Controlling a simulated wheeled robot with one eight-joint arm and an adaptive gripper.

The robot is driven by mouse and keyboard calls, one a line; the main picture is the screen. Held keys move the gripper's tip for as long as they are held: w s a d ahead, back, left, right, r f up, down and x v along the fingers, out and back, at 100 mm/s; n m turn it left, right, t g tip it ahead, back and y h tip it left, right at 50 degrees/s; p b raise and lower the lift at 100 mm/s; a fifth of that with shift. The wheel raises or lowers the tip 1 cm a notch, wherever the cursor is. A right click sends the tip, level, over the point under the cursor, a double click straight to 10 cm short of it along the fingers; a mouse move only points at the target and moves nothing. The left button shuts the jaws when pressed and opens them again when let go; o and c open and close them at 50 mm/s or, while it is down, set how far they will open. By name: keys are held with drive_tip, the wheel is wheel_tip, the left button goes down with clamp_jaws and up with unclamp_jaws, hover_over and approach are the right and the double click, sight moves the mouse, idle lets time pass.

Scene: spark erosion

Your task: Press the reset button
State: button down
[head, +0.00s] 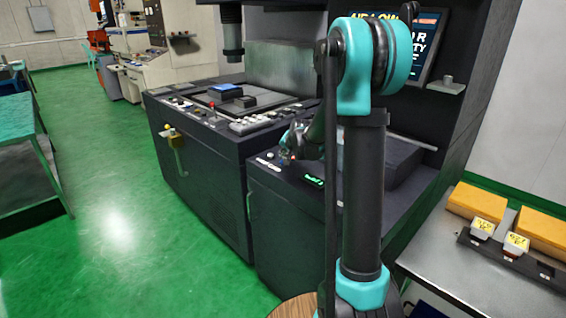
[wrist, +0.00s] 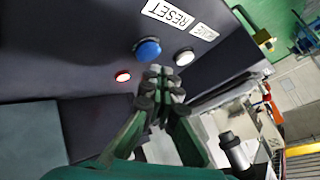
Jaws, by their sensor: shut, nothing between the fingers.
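In the wrist view, the reset button is a round blue button (wrist: 147,49) on a dark sloping panel, beside a white label (wrist: 171,13) reading RESET. My gripper (wrist: 160,82) is shut and empty. Its fingertips appear just below the blue and white buttons; I cannot tell whether they touch the panel. In the head view, my arm hides part of the dark machine (head: 262,215) and the button area.
A larger control console (head: 200,140) with many buttons stands left of the machine. At right, a metal table (head: 480,290) holds yellow boxes (head: 478,203). Green floor (head: 120,200) is open at left, beside a blue-green bench (head: 18,120).

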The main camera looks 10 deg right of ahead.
drive_tip(key=shift+f, duration=0.1)
idle(0.4)
drive_tip(key=shift+f, duration=0.3)
drive_tip(key=shift+f, duration=0.45)
idle(0.8)
drive_tip(key=shift+r, duration=0.9)
drive_tip(key=shift+r, duration=2.5)
drive_tip(key=shift+s, duration=0.1)
